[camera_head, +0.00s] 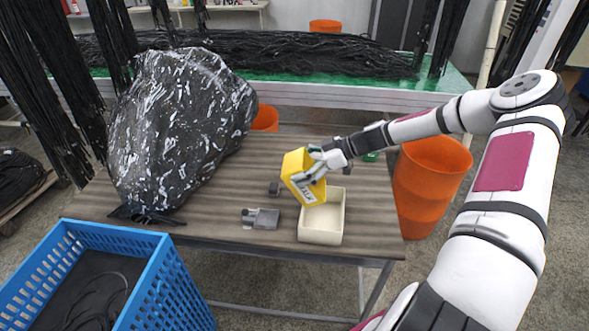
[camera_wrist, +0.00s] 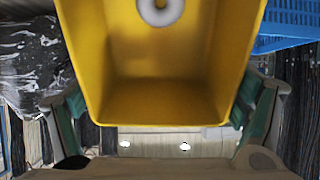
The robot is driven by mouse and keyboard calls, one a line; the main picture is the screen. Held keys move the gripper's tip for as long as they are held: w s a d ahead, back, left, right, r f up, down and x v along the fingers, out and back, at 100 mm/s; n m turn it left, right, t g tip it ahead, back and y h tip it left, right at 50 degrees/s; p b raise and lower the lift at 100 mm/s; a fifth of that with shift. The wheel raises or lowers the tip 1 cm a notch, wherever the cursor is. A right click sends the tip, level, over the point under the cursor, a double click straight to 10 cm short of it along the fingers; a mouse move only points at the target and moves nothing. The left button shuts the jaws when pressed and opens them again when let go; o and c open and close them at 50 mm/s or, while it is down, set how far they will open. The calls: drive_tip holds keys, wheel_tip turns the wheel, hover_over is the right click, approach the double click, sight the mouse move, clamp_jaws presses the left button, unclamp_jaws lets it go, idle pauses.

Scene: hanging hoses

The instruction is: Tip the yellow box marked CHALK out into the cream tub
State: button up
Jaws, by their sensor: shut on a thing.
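The yellow box (camera_head: 300,178) is held tilted above the back part of the cream tub, with dark lettering on its side. My gripper (camera_head: 320,170) is shut on the box. The wrist view looks into the open yellow box (camera_wrist: 160,90), with a finger on each side. A white ring-shaped thing (camera_wrist: 160,10) with a grey middle shows against its inner wall at the top edge of that view. The cream tub (camera_head: 322,238) stands on the table near its front edge. The part of its inside that shows in the head view looks empty; the box hides its back.
A grey device (camera_head: 262,218) and a small dark block (camera_head: 274,188) lie left of the tub on the wooden table (camera_head: 225,200). A big black plastic bag (camera_head: 175,125) fills the table's left side. A blue crate (camera_head: 100,275) stands front left, an orange bin (camera_head: 430,185) right.

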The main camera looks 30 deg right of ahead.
drive_tip(key=shift+s+d+r+t+y+b, duration=0.15)
drive_tip(key=shift+d+t+y+b, duration=0.25)
drive_tip(key=shift+d+y, duration=0.25)
drive_tip(key=s+d+f+t+y+b, duration=0.3)
drive_tip(key=s+d+t+y+b, duration=0.4)
drive_tip(key=d+y+b, duration=0.4)
drive_tip(key=shift+s+d+y+b, duration=0.3)
drive_tip(key=shift+y+b, duration=0.05)
drive_tip(key=shift+b, duration=0.1)
idle(0.5)
drive_tip(key=shift+f, duration=0.1)
idle(0.5)
